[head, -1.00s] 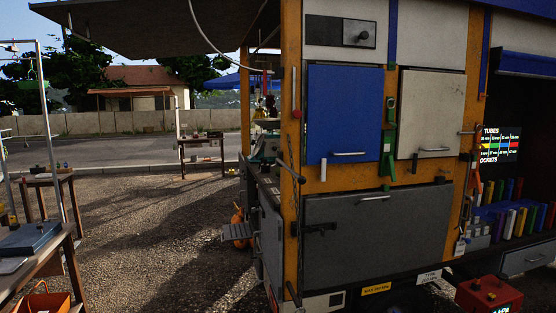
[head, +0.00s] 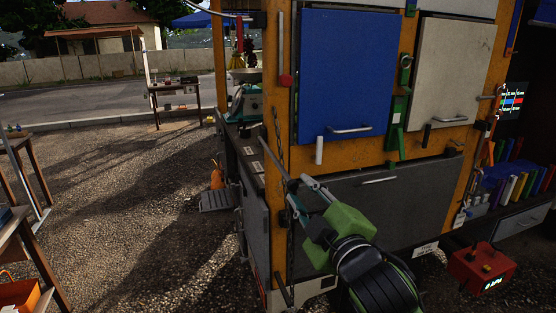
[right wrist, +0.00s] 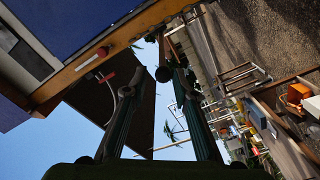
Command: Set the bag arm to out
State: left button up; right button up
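A thin grey rod (head: 273,157), which I take to be the bag arm, slants up and left from the truck's orange corner post in the head view. My right gripper (head: 297,186) is at the rod's lower end by the post. Its two fingers are spread apart. In the right wrist view the gripper (right wrist: 155,85) is open with nothing clearly between the fingers. A dark round knob (right wrist: 163,73) shows beside the right fingertip; I cannot tell whether they touch. My left gripper is in neither view.
The orange post (head: 274,215) and a hanging chain are close to my right gripper. The blue door (head: 345,75) and dark lower panel (head: 395,200) are to its right. A red box (head: 481,268) stands lower right.

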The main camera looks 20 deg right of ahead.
aim_at(297, 185)
jog(key=w+p, duration=0.1)
jog(key=w, duration=0.3)
jog(key=shift+w+a+r, duration=0.1)
jog(key=shift+w+r, duration=0.05)
jog(key=shift+w, duration=0.15)
jog(key=w+p, duration=0.2)
jog(key=w, duration=0.5)
jog(key=shift+a, duration=0.1)
jog(key=shift+w+f+p, duration=0.2)
jog(key=shift+w+p, duration=0.15)
jog(key=shift+w, duration=0.3)
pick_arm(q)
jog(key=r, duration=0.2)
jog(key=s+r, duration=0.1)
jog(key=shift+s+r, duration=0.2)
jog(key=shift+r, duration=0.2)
pick_arm(e)
grip_shut()
